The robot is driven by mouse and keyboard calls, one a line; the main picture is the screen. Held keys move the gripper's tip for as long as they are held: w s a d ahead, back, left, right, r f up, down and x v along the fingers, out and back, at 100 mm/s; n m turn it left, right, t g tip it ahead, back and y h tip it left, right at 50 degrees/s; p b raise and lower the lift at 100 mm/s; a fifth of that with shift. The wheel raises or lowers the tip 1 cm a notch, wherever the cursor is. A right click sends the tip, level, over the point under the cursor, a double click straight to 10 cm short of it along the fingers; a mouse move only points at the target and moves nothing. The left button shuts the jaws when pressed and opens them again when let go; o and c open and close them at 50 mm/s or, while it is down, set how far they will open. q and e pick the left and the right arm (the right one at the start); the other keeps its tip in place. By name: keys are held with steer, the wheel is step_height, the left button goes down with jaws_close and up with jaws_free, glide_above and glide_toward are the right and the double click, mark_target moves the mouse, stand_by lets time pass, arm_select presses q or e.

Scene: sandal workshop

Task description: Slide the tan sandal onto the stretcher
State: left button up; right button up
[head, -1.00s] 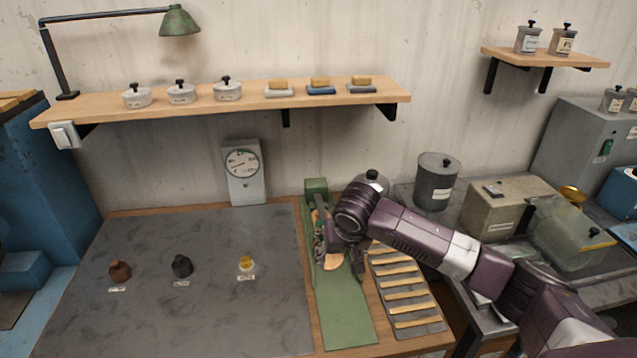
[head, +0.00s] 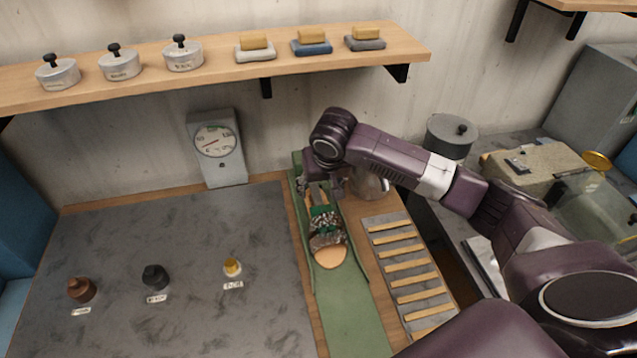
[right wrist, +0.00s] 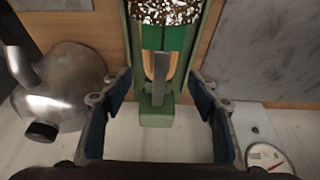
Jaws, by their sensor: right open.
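The stretcher is a long green base (head: 346,318) running away from me, with a green end block (right wrist: 156,110) and an upright grey metal piece in front of the block. A sandal with a speckled brown-and-white strap (head: 326,241) and a green strap lies along it. A rounded tan toe end (head: 330,257) faces me; I cannot tell whether it is sole or form. My right gripper (right wrist: 160,80) is open and empty at the far end, its fingers on either side of the stretcher and apart from it. The head view shows it partly hidden (head: 325,185). My left gripper is out of view.
A metal kettle (right wrist: 62,92) stands close beside the right gripper. A slatted rack (head: 405,272) lies right of the stretcher. A dial gauge (head: 216,150) stands at the wall. A shelf (head: 330,62) hangs above.

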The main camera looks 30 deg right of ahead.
mark_target(318, 196)
steer(key=p+x, duration=0.1)
steer(key=x, duration=0.5)
steer(key=shift+w+d+f+p, duration=0.1)
steer(key=shift+w+f+p, duration=0.05)
steer(key=shift+f+p, duration=0.15)
steer(key=shift+w+f, duration=0.25)
steer(key=shift+f, duration=0.3)
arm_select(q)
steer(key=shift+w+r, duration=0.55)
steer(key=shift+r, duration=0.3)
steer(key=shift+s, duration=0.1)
arm_select(e)
steer(key=shift+c, duration=0.4)
steer(key=c, duration=1)
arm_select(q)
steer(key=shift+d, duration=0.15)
arm_select(e)
steer(key=o, duration=1.4)
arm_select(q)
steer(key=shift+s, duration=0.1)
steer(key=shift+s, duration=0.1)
arm_select(e)
steer(key=v, duration=1.2)
